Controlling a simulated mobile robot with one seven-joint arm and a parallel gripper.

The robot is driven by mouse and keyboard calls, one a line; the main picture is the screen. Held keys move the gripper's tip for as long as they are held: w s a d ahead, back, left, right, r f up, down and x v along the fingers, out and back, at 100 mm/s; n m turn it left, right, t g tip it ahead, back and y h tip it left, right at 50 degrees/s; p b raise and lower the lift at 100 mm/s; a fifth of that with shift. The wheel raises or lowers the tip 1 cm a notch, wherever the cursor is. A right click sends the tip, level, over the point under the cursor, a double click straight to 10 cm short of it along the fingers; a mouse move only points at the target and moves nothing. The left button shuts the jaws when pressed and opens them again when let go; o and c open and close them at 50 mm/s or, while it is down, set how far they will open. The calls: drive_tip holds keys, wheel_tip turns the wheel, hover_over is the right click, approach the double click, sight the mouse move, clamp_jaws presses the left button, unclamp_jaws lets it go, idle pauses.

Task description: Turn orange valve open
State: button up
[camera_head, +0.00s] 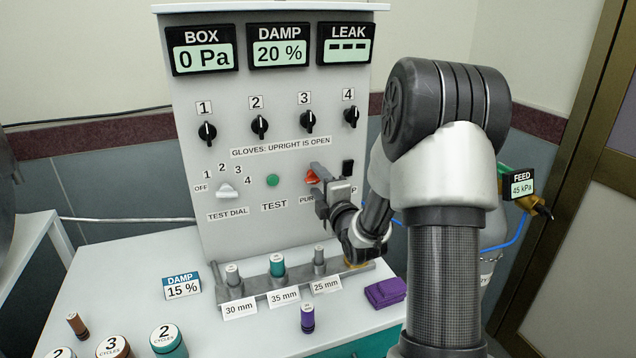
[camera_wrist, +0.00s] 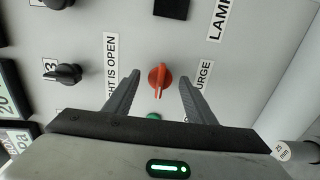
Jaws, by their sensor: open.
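The orange valve knob (camera_head: 312,177) sits on the grey panel's right side, above a label partly hidden by my gripper. In the wrist view the orange knob (camera_wrist: 158,80) stands beside the label PURGE, its pointer towards the bottom of the picture. In the head view the knob's visible part points left. My gripper (camera_head: 324,190) is at the panel, open. In the wrist view its two fingers stand on either side of the knob, with a gap visible on both sides. Nothing is held.
Several black glove knobs (camera_head: 260,126) are above, a white dial (camera_head: 227,190) and green TEST button (camera_head: 272,180) to the left. A black switch (camera_head: 347,167) is close to the gripper. Below, a rack (camera_head: 262,283) holds cylinders; a purple block (camera_head: 385,292) lies on the table.

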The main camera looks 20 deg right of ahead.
drive_tip(key=c, duration=1)
drive_tip(key=shift+c, duration=0.2)
drive_tip(key=shift+f+m+b, duration=0.1)
drive_tip(key=shift+m+b, duration=0.2)
drive_tip(key=shift+b, duration=0.2)
drive_tip(key=m+b, duration=0.7)
drive_tip(key=m, duration=0.1)
drive_tip(key=m+b, duration=0.1)
drive_tip(key=m, duration=0.3)
drive_tip(key=shift+m+b, duration=0.3)
drive_tip(key=shift+b, duration=0.1)
drive_tip(key=m, duration=0.4)
drive_tip(key=shift+m, duration=0.3)
